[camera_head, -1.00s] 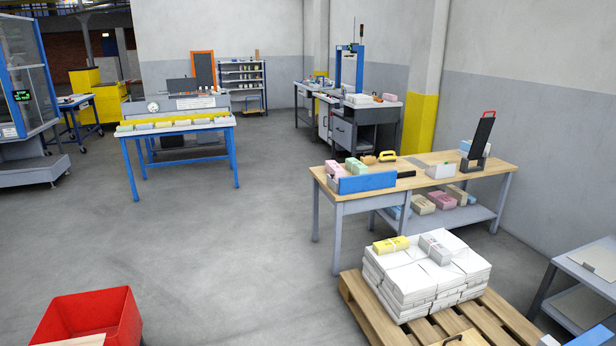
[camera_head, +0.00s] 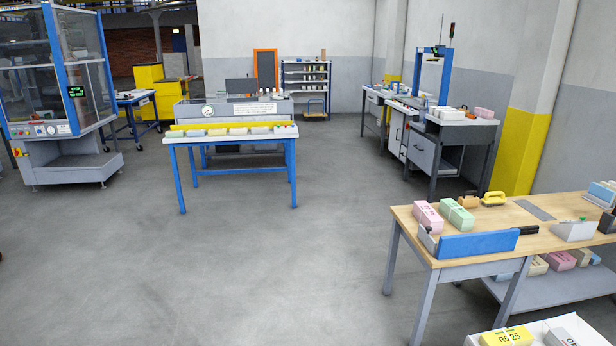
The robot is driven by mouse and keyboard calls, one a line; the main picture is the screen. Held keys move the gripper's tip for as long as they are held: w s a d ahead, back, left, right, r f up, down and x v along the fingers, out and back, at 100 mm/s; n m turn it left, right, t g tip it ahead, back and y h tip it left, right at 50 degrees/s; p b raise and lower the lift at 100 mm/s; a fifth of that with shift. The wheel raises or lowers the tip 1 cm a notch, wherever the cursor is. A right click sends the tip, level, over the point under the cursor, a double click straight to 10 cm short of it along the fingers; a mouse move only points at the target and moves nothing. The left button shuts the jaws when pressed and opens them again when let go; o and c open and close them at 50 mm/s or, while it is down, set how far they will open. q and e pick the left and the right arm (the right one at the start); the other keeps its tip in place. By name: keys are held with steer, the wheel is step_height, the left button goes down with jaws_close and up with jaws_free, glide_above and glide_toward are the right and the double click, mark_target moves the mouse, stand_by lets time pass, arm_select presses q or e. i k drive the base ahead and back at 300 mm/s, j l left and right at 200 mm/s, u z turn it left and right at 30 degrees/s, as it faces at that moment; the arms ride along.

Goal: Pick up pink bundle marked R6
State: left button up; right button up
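A pink bundle (camera_head: 427,217) lies on the wooden-topped workbench at the right, beside a green bundle (camera_head: 457,214) and behind a blue board. Another pink bundle (camera_head: 560,260) is on that bench's lower shelf, partly hidden. A third pink item (camera_head: 483,113) sits on the far grey bench. Marks on the pink ones are too small to read. A yellow bundle (camera_head: 507,338) at the bottom edge reads R6 25; it lies on a white stack (camera_head: 572,326). Neither of my grippers is in view.
The workbench (camera_head: 400,211) stands at the right, with the white stack in front of it. A blue-legged table (camera_head: 232,139) with several bundles stands ahead. A glass-sided machine (camera_head: 60,90) is at the left. The grey floor (camera_head: 250,270) between them is open.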

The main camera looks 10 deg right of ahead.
mark_target(425, 214)
steer(key=i+z, duration=0.1)
steer(key=i, duration=0.6)
steer(key=i+z, duration=0.15)
steer(key=i, duration=0.55)
steer(key=i+j+z, duration=0.1)
steer(key=i, duration=0.6)
